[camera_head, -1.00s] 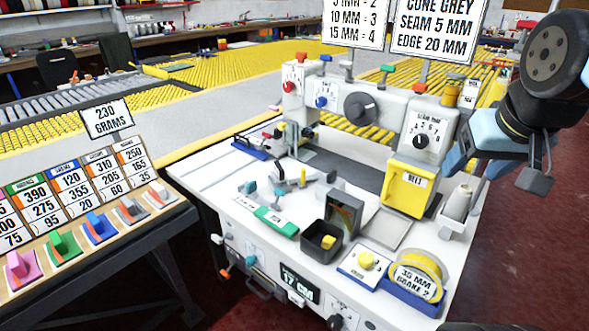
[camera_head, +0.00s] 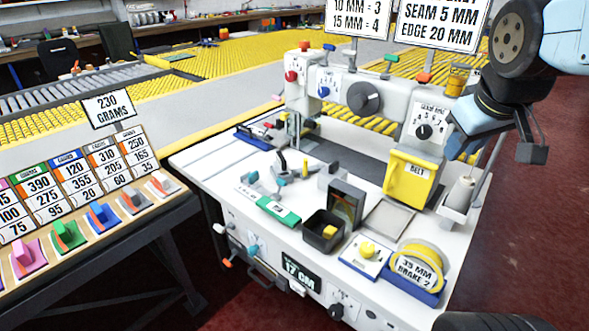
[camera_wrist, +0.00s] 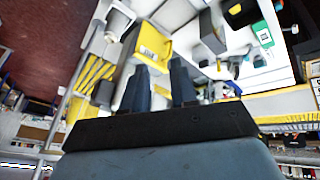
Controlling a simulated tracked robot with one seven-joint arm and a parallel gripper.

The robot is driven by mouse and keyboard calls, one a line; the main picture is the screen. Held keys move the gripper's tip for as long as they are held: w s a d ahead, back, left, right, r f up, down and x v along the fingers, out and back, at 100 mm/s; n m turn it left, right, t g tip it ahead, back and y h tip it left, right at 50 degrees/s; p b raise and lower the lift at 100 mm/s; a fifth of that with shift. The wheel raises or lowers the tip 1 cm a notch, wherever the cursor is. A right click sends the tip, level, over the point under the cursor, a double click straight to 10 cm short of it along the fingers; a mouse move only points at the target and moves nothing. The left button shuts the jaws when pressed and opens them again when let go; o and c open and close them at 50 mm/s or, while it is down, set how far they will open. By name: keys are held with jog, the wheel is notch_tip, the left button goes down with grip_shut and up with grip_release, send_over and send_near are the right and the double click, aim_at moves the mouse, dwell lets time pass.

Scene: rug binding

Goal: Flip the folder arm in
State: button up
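The white sewing machine (camera_head: 385,98) stands at the back of a white work table (camera_head: 225,172). A small dark lever (camera_head: 282,163) near a short yellow upright (camera_head: 305,168) lies left of centre on the table; I cannot tell for sure whether it is the folder arm. My gripper (camera_head: 455,152) hangs at the right, above and right of the yellow BELT box (camera_head: 409,180), apart from the table parts. In the wrist view its two dark fingers (camera_wrist: 160,84) stand apart with nothing between them, and the yellow box (camera_wrist: 155,48) shows beyond.
A dark upright plate (camera_head: 346,203), a black bin (camera_head: 323,231), a yellow knob plate (camera_head: 366,252) and a yellow tape roll (camera_head: 420,265) crowd the table's front right. A thread cone (camera_head: 461,192) stands at its right edge. A rack with coloured levers (camera_head: 103,218) is at left.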

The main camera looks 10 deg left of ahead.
jog(key=w+a+n, duration=0.1)
jog(key=w+n, duration=0.1)
jog(key=w+a+f+n, duration=0.1)
jog(key=w+n, duration=0.2)
jog(key=w+a+f+n, duration=0.1)
jog(key=w+n, duration=0.2)
jog(key=shift+a+f+h, duration=0.15)
jog(key=shift+a+h, duration=0.15)
jog(key=shift+a, duration=0.05)
grip_shut()
jog(key=w+a+f+n+y, duration=0.1)
jog(key=w+a+f+n, duration=0.4)
jog(key=a+n, duration=0.3)
jog(key=w+a+f+n+g+y, duration=0.1)
jog(key=w+a+f+n, duration=0.4)
jog(key=a+f+n, duration=0.3)
jog(key=w+a+f+n+y, duration=0.1)
jog(key=w+a+f+n, duration=0.4)
jog(key=a+n, duration=0.4)
jog(key=f+n, duration=0.1)
jog(key=n, duration=0.3)
jog(key=shift+a+f, duration=0.35)
jog(key=shift+f, duration=0.05)
